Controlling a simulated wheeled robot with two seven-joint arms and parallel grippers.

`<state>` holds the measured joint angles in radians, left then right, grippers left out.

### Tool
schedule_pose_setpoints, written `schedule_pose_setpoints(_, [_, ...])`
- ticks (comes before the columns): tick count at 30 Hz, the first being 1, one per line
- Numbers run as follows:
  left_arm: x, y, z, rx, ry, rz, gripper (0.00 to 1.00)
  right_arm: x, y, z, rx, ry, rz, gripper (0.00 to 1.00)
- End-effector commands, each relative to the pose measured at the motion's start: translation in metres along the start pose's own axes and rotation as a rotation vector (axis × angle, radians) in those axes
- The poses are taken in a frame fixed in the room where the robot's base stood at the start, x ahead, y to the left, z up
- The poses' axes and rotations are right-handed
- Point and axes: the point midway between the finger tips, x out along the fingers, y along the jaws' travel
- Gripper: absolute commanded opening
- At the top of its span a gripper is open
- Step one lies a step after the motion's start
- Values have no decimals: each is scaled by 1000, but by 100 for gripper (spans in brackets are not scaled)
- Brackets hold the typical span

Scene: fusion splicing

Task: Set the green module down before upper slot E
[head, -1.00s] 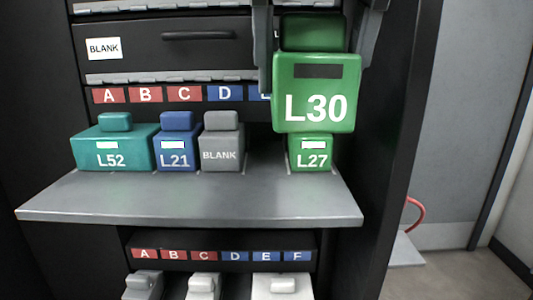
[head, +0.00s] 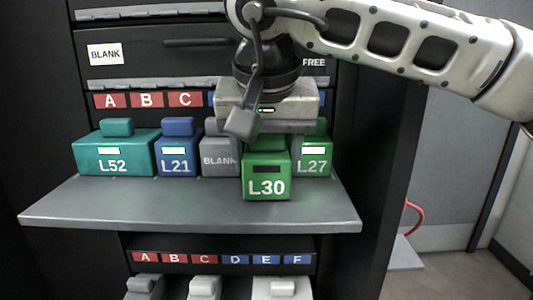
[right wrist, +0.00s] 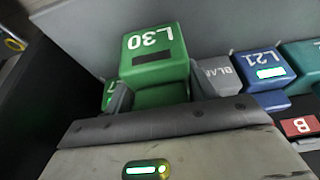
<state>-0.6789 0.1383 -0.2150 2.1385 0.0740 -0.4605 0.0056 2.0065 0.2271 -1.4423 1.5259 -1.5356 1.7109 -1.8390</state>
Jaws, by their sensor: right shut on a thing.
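The green module L30 (head: 266,187) is upright at the shelf's middle right, in front of the gap between the grey BLANK module and green L27. Its base looks at or very near the shelf surface; contact is unclear. My right gripper (head: 267,146) is above it, shut on its upper part, with a finger on each side. L30 also shows in the right wrist view (right wrist: 155,52). The upper E label is hidden behind my gripper. My left gripper is not in view.
Teal L52 (head: 114,158), blue L21 (head: 178,160), grey BLANK (head: 219,160) and green L27 (head: 316,163) stand along the back of the grey shelf (head: 120,205). The shelf's front strip is clear. A lower row (head: 204,285) holds white and grey modules.

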Motion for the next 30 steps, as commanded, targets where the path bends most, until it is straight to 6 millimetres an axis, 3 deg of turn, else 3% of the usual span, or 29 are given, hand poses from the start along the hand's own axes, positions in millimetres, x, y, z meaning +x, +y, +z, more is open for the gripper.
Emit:
schedule_pose_setpoints(10, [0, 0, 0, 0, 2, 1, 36, 4, 0, 2, 1, 2, -2, 27])
schedule_pose_setpoints(11, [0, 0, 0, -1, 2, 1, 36, 4, 0, 2, 0, 1, -1, 59])
schedule_pose_setpoints(13, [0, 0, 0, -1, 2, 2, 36, 4, 0, 2, 1, 1, -1, 78])
schedule_pose_setpoints(23, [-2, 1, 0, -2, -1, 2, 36, 0, 0, 0, 1, 1, -1, 78])
schedule_pose_setpoints(26, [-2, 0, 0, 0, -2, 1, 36, -9, 0, 0, 1, 3, -3, 78])
schedule_pose_setpoints(30, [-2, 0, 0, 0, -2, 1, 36, -35, -1, 0, 2, 5, -3, 78])
